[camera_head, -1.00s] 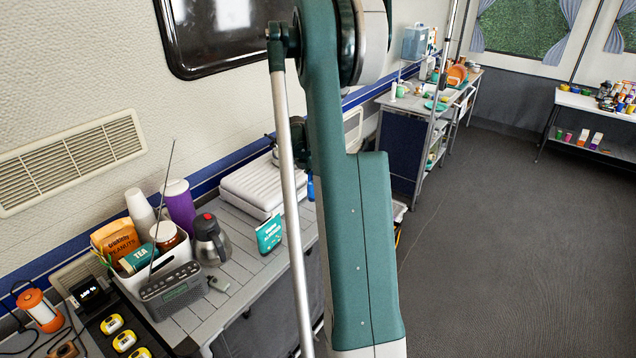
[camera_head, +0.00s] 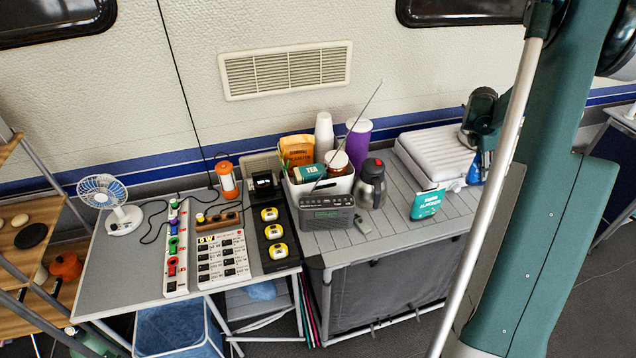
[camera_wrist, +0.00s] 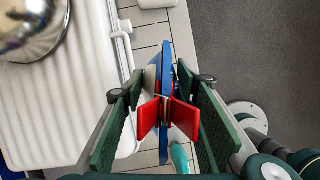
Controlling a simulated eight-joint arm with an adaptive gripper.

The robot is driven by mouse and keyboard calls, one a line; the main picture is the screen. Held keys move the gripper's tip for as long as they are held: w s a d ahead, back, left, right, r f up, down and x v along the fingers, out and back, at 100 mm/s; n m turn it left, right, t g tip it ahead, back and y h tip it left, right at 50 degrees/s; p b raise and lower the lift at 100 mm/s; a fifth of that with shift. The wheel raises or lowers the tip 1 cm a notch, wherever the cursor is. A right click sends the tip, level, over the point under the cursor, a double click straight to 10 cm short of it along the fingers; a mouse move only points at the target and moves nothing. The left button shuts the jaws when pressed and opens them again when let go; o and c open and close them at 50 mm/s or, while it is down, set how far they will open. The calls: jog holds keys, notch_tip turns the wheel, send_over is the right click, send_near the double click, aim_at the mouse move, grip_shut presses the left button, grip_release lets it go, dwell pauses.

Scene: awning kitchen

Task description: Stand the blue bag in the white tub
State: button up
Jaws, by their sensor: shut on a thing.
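The blue bag (camera_wrist: 165,62) is seen edge-on in the wrist view, upright between the red pads of my gripper (camera_wrist: 166,108). My gripper is shut on it, above the slatted grey counter and beside a white ribbed pad. In the head view a bit of blue (camera_head: 475,170) shows at that pad's right end, mostly hidden by my arm. The white tub (camera_head: 345,186) stands on the counter to the left, behind a grey radio. It holds an orange peanuts bag (camera_head: 297,150), a teal tea pack (camera_head: 309,173) and a brown jar (camera_head: 337,162).
The radio (camera_head: 327,214) has a raised antenna leaning over the tub. A teal almonds pouch (camera_head: 426,204) stands before the white pad (camera_head: 430,152). A shiny metal object (camera_wrist: 28,28) rests on the pad.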

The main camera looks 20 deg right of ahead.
jog(key=w+a+r+m+g+y+p, duration=0.15)
jog(key=w+a+r+m, duration=0.35)
jog(key=a, duration=0.8)
jog(key=w+a+r+m+g+y+p, duration=0.1)
jog(key=w+a+r+m+p, duration=0.2)
jog(key=w+a, duration=0.75)
jog(key=w+a+r+m+g+y+p, duration=0.1)
jog(key=w+a+r+m, duration=0.4)
jog(key=a, duration=1)
jog(key=w+a+f+m+y+b, duration=0.1)
jog(key=w+a+m, duration=0.2)
jog(key=a, duration=0.8)
jog(key=w+a+f+m+y+b, duration=0.1)
jog(key=w+a+m+b, duration=0.1)
jog(key=a, duration=0.8)
jog(key=shift+w+a+m+y, duration=0.4)
jog(key=shift+w+m, duration=0.15)
jog(key=shift+m, duration=0.45)
jog(key=shift+f, duration=0.1)
notch_tip(320, 180, down, 14)
jog(key=shift+r, duration=0.25)
jog(key=shift+f, duration=2.25)
jog(key=shift+f+b, duration=0.6)
